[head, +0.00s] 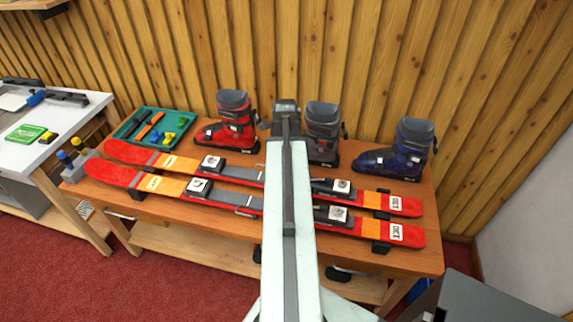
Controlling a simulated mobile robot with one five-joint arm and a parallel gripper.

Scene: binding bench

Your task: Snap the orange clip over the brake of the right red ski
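Two red-and-orange skis lie side by side across the wooden bench, a rear ski (235,171) and a front ski (172,186). Which one counts as the right ski I cannot tell. Both have grey and black bindings, and my arm hides their middles, so the brakes are not clearly made out. A teal tray (181,146) at the bench's back left holds small black, orange, yellow and blue pieces. A slim orange piece (157,118) there may be the clip. My gripper (286,106) is at the far end of my arm, near the wall; its fingers are not distinguishable.
A red boot (232,122), a dark grey boot (323,132) and a blue boot (402,150) stand along the back of the bench. A grey holder (76,164) with bottles is at the left end. A white table (75,118) stands further left. Bare bench shows at the front.

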